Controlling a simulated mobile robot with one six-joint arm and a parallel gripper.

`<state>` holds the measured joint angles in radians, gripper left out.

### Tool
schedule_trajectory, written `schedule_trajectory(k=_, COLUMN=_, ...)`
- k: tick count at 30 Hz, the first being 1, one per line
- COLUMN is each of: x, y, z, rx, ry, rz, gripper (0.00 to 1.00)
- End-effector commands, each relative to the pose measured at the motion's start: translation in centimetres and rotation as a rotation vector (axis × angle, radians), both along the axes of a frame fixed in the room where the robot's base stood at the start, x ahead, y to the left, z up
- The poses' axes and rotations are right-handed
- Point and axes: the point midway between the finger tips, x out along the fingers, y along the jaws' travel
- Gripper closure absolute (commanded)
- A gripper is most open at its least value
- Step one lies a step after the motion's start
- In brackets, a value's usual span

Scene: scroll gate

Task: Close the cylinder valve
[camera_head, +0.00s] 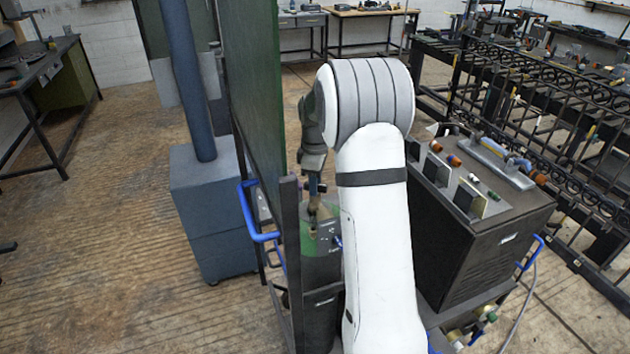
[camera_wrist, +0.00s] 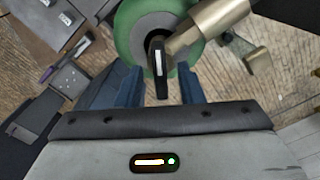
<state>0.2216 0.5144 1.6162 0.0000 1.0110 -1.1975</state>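The cylinder (camera_wrist: 126,28) shows its green shoulder at the top of the wrist view, with a brass valve body (camera_wrist: 208,22) over it. A dark, narrow valve handle (camera_wrist: 160,62) with a pale stripe stands at the valve's end. My gripper (camera_wrist: 161,76) is open, its two blue fingers apart on either side of the handle, with gaps seen on both sides. How deep the handle sits between them I cannot tell.
A tall green panel (camera_head: 252,90) stands just left of my arm. A dark machine (camera_head: 480,245) with knobs stands close on the right. A blue-grey box and post (camera_head: 208,190) stand farther left. Open floor (camera_head: 100,220) lies at the left.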

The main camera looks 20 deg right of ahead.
Motion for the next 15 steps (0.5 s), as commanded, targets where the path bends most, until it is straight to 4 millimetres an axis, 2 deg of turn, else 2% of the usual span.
schedule_trajectory(k=2, x=0.0, y=0.02, z=0.01, rx=0.0, ry=0.0, rz=0.0, gripper=0.69)
schedule_trajectory(k=13, x=0.02, y=0.06, z=0.04, rx=0.0, ry=0.0, rz=0.001, gripper=0.99)
schedule_trajectory(k=15, x=0.02, y=0.07, z=0.04, rx=0.0, ry=0.0, rz=0.001, gripper=1.0)
